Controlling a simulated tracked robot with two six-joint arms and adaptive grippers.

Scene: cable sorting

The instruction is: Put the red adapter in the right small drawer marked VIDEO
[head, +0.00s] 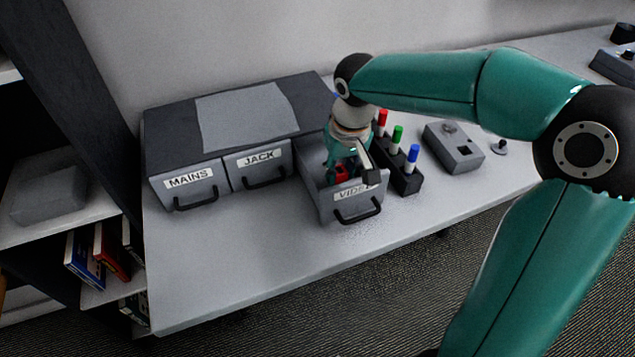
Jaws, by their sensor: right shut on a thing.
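The right small drawer marked VIDEO (351,209) is pulled open at the right end of a dark drawer unit (236,117). My right gripper (347,174) points down into this open drawer. It is shut on the red adapter (341,172), of which only a small red part shows between the fingers and behind the drawer's front. I cannot tell whether the adapter touches the drawer floor. My left gripper is not in view.
The drawers marked MAINS (190,185) and JACK (259,165) are shut. A dark holder (401,179) with red, green and blue markers stands right beside the open drawer. A grey box (454,147) stands farther right. The table front (235,250) is clear.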

